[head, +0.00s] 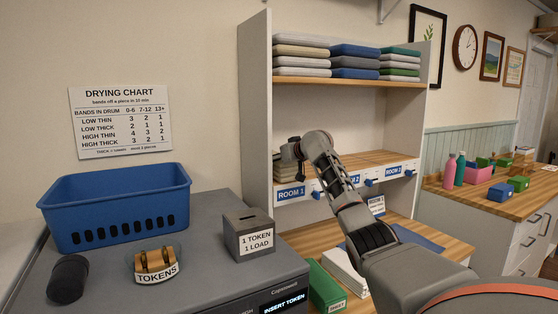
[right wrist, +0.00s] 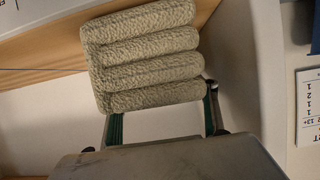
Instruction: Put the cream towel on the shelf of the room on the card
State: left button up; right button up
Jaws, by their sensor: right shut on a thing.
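The cream towel (right wrist: 145,60), folded in several thick layers, fills the upper middle of the right wrist view. In the head view it shows at the left end of the wooden room shelf (head: 375,160), above the ROOM 1 label (head: 291,192). My right gripper (head: 292,150) is shut on the towel; its green-padded fingers (right wrist: 163,122) reach the towel's near edge. I cannot tell if the towel rests on the shelf. A small card (head: 376,205) stands below the shelf, its writing too small to read. My left gripper is in neither view.
A white side panel (head: 257,120) bounds the shelf on the left. Folded towels (head: 353,62) fill the upper shelf. Blue knobs line the labelled shelf front. A blue basket (head: 115,205), token box (head: 248,234) and dark cylinder (head: 68,278) stand on the grey machine (head: 205,275).

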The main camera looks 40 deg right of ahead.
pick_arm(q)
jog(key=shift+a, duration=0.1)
pick_arm(e)
jog(key=shift+f, duration=0.1)
jog(key=o, duration=1.3)
jog(key=shift+o, duration=0.2)
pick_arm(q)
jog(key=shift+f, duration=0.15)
pick_arm(e)
jog(key=shift+s, duration=0.15)
jog(key=shift+s+r, duration=0.25)
jog(key=shift+s, duration=0.05)
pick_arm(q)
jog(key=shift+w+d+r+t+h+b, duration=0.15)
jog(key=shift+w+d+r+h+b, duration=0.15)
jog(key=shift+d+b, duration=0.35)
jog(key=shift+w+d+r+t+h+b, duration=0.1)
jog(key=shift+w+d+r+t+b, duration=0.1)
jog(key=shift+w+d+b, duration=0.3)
pick_arm(e)
jog(key=v, duration=1.1)
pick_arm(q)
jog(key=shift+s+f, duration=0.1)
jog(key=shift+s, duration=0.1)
pick_arm(e)
jog(key=shift+a, duration=0.1)
